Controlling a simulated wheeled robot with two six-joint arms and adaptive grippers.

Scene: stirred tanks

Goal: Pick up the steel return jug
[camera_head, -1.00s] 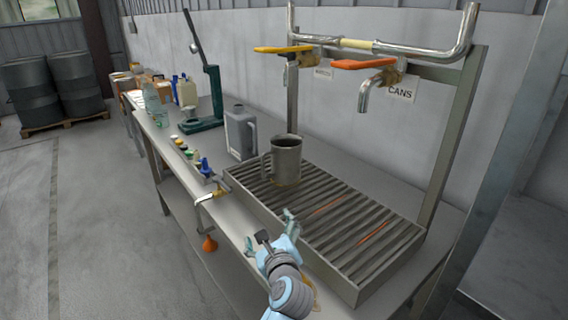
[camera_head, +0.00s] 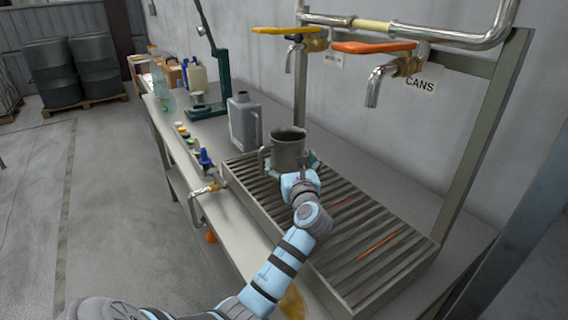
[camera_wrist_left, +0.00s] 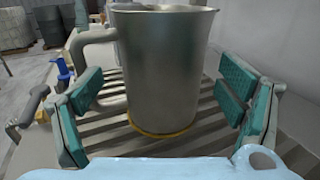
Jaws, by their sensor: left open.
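The steel return jug (camera_head: 288,149) stands upright on the slatted drain grate, with its handle on the left. In the left wrist view the jug (camera_wrist_left: 162,68) fills the middle, with a yellowish ring at its base. My left gripper (camera_head: 293,163) reaches it from the front. In the wrist view its teal finger pads (camera_wrist_left: 160,98) are open, one on each side of the jug, with gaps between them and the jug wall. The left pad is near the handle. My right gripper is not in view.
The slatted grate (camera_head: 352,232) covers the front of the bench. An orange-handled tap (camera_head: 378,82) and a yellow-handled tap (camera_head: 290,55) hang above and behind. A grey can (camera_head: 242,122) stands left of the jug. Small coloured items line the bench's left edge.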

